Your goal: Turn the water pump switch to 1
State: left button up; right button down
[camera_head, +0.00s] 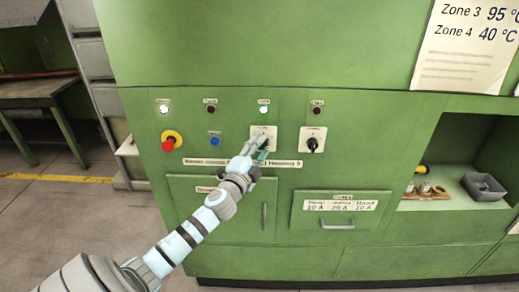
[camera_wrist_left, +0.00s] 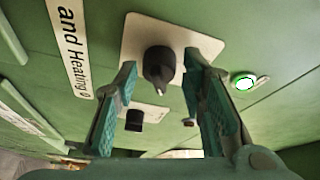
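In the head view, two rotary switches sit on white plates on the green panel. My left gripper (camera_head: 262,146) is at the left switch plate (camera_head: 264,131) and hides most of its knob. In the left wrist view, a black knob (camera_wrist_left: 158,68) on a white plate (camera_wrist_left: 190,37) shows between the open fingers of my left gripper (camera_wrist_left: 160,70), with gaps visible on both sides. The other switch has a black knob (camera_head: 313,144), and a second black knob (camera_wrist_left: 134,120) shows lower in the left wrist view. The small labels above the switches are unreadable. My right gripper is not in view.
A lit lamp (camera_head: 263,106) is above the left switch; it looks green in the wrist view (camera_wrist_left: 245,82). A red button (camera_head: 168,145) and a blue button (camera_head: 214,138) are to the left.

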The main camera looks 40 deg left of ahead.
pick_arm(q)
jog(key=shift+o, duration=0.2)
jog(key=shift+f, duration=0.1)
jog(key=shift+s+d, duration=0.1)
jog(key=shift+s, duration=0.35)
jog(key=v, duration=1.1)
jog(key=shift+f, duration=0.1)
